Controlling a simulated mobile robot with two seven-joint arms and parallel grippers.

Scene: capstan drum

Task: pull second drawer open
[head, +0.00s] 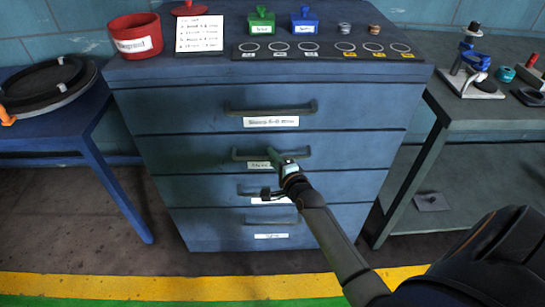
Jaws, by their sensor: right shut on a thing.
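A blue drawer cabinet (165,110) stands in the middle of the head view, with several drawers one above another. The second drawer from the top (350,150) looks level with the front, with no clear gap. Its dark bar handle (243,154) runs across its middle. My right gripper (276,158) is shut on this handle near its centre and hides part of it. It also hides part of the white label below. My left gripper is not in view.
The top drawer (190,105) looks shut. On the cabinet top are a red bin (135,36), a white card (200,38), green (261,20) and blue (304,20) blocks and a ring board (325,50). A blue table (100,125) stands left, a grey bench (470,105) right.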

